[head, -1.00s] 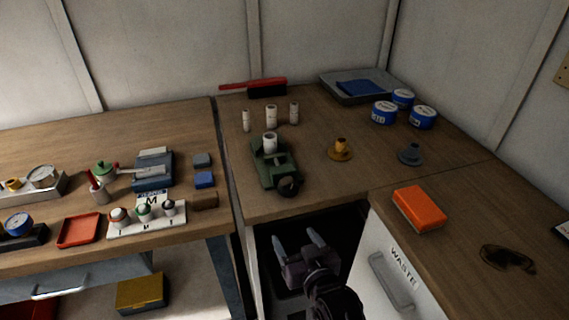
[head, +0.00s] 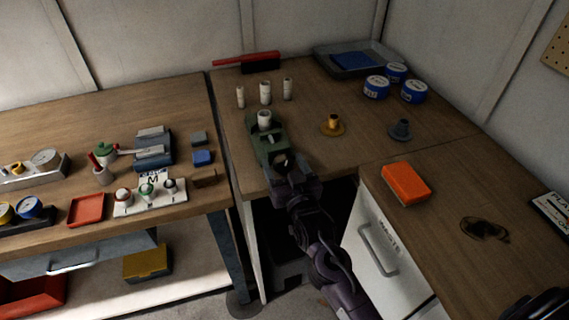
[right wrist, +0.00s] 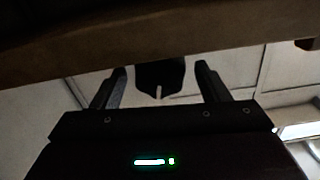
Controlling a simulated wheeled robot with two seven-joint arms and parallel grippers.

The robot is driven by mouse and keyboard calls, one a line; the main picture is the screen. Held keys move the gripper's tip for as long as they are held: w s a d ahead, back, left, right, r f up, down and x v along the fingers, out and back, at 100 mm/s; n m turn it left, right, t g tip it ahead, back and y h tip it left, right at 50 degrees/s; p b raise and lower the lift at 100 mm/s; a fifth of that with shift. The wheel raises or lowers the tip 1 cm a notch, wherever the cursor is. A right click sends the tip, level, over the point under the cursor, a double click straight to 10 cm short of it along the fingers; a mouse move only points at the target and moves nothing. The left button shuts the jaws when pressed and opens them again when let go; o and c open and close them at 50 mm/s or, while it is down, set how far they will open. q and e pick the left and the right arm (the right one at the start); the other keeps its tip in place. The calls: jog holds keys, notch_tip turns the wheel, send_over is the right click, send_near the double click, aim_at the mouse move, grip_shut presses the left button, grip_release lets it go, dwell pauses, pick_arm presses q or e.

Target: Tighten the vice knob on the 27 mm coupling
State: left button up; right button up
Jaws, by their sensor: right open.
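The green vice (head: 263,143) stands near the front edge of the middle table. A white cylindrical coupling (head: 265,119) sits upright in its jaws. My right gripper (head: 284,165) is at the vice's front end, where the knob is; it largely hides the knob there. In the right wrist view my right gripper (right wrist: 160,85) is open, its two fingers well apart. A dark shape (right wrist: 160,76) shows between and beyond the fingers; I cannot tell surely whether it is the knob. Contact cannot be told. My left gripper is not in view.
The table's edge (right wrist: 150,35) crosses above the fingers in the wrist view. Several white cylinders (head: 265,92) stand behind the vice. A yellow flanged piece (head: 332,125) and a grey one (head: 400,130) stand to its right. An orange box (head: 406,183) lies on the right counter.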

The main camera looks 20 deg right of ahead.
jog(key=shift+c, duration=0.4)
jog(key=c, duration=0.9)
jog(key=shift+m+p, duration=0.45)
jog(key=shift+m, duration=0.55)
jog(key=shift+d+m, duration=0.1)
jog(key=shift+m, duration=1.1)
jog(key=o, duration=1)
